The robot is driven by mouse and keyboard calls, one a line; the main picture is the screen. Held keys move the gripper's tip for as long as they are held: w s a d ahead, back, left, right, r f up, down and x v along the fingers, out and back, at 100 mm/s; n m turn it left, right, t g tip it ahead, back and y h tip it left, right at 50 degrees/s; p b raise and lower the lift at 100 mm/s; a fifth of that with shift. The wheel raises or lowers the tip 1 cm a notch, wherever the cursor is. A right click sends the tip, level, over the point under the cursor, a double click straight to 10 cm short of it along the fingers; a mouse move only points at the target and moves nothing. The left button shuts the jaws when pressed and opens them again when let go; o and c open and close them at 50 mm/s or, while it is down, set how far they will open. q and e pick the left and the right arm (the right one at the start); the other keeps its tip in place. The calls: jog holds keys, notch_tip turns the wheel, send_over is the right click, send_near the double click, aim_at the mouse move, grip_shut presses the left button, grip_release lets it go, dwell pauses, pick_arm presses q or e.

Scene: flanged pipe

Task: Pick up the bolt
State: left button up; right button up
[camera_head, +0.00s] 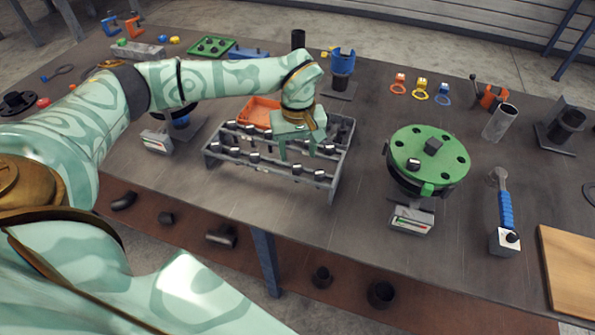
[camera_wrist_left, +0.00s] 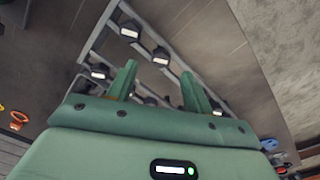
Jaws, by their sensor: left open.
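Several dark hex-headed bolts, such as this bolt (camera_head: 254,158), stand in a grey metal rack (camera_head: 262,176) at the middle of the table. My left gripper (camera_head: 298,155) points down over the right half of the rack, open, with its fingertips among or just above the bolts. I cannot tell if it touches one. In the left wrist view the two green fingers (camera_wrist_left: 160,80) are spread apart, and a bolt head (camera_wrist_left: 161,56) lies just beyond them. Other bolts are partly hidden behind the fingers. My right gripper does not show.
An orange bin (camera_head: 258,111) sits behind the rack. A green flanged pipe (camera_head: 440,150) stands to the right, with a blue-handled tool (camera_head: 505,208) beyond it. A dark cup with a blue collar (camera_head: 342,68) is behind the gripper. The table is clear between rack and flange.

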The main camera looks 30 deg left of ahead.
aim_at(297, 166)
pick_arm(q)
notch_tip(297, 166, down, 5)
jog(key=shift+a+f+b, duration=0.1)
jog(key=shift+b, duration=0.35)
jog(key=shift+c, duration=0.3)
grip_shut()
